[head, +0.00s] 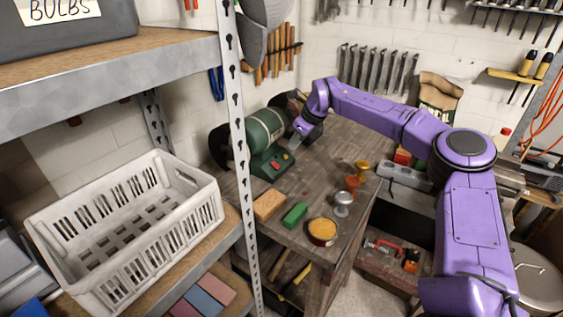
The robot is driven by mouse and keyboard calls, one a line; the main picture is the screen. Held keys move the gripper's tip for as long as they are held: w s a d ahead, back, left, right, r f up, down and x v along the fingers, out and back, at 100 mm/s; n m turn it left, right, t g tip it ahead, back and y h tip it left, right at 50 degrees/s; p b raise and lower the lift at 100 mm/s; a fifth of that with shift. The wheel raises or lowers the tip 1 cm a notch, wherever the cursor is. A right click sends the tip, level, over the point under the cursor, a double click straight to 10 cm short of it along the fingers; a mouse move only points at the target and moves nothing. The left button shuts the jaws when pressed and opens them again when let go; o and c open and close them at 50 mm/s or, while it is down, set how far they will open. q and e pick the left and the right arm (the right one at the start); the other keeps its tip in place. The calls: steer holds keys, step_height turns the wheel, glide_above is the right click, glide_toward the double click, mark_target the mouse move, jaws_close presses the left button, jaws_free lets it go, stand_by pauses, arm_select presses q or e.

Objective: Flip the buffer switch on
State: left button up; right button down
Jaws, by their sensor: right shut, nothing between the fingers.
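The buffer (262,131) is a green bench machine with a dark wheel at each end, standing at the back of the wooden workbench. Red buttons or a switch (281,159) show on the front of its green base. My right gripper (298,134) is shut and empty. It appears just right of the buffer's body, above and to the right of the switch, close to the right wheel. I cannot tell whether it touches the machine. The switch position is too small to read. My left gripper is not in view.
On the workbench (335,180) stand a wooden block (269,205), a green block (294,215), a round tin (322,231) and several small knobs. A metal shelf post (239,150) rises left of the bench. A white crate (130,225) sits on the left shelf.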

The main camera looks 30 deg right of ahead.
mark_target(279, 167)
steer(key=p+x, duration=0.3)
steer(key=x, duration=0.7)
steer(key=shift+w, duration=0.1)
steer(key=shift+w+a+f, duration=0.1)
steer(key=shift+w+f, duration=0.1)
steer(key=shift+f, duration=0.25)
